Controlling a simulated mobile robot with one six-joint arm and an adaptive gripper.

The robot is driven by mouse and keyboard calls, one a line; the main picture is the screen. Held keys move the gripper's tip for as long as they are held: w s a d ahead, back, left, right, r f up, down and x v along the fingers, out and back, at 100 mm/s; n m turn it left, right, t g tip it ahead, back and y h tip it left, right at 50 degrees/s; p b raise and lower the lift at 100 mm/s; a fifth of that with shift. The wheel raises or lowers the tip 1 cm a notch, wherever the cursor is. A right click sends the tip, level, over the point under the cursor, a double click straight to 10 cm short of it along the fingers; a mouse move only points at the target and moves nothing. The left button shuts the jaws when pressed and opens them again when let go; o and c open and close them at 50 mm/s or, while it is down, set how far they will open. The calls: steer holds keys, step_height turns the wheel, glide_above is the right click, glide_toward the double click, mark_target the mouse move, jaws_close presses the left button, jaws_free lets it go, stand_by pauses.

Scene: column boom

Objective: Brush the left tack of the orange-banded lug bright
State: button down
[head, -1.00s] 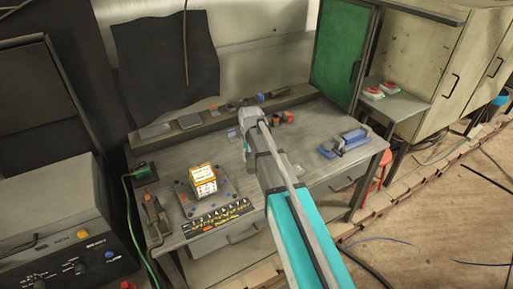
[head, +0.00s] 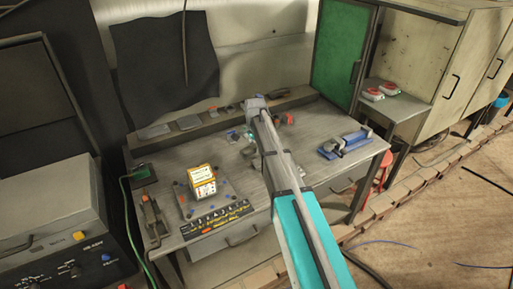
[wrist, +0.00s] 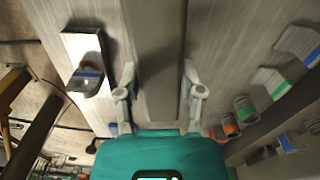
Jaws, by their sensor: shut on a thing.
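My gripper (wrist: 160,88) fills the lower middle of the wrist view, with a grey finger on each side and its teal body below. A grey-brown bar (wrist: 160,50) lies between the fingers, and the gripper is shut on it. What the bar is at its far end is not visible. A small cylinder with an orange-red band (wrist: 230,128) stands right of the fingers. I cannot tell whether it is the orange-banded lug. No tack can be made out. In the head view my arm hides part of the bench, and the gripper's contact is not visible.
A yellow-and-white box (head: 202,182) sits on a plate (head: 226,190) with blue and orange dots. A numbered strip (head: 215,218) lies in front. A blue clamp (head: 345,142) is at the bench's right, where the top is otherwise bare. Several tools (head: 190,122) lie along the back ledge.

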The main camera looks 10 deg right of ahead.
steer(key=shift+f, duration=0.2)
steer(key=shift+f+b, duration=3)
steer(key=shift+b, duration=0.2)
steer(key=shift+f+b, duration=0.3)
steer(key=shift+s, duration=0.15)
steer(key=shift+s+d+r, duration=0.1)
steer(key=shift+s+d, duration=0.05)
steer(key=shift+s, duration=0.3)
steer(key=shift+w, duration=0.15)
steer(key=shift+w+a, duration=0.2)
steer(key=shift+w, duration=0.3)
steer(key=shift+w+a, duration=0.2)
steer(key=shift+w, duration=0.3)
steer(key=shift+s, duration=0.15)
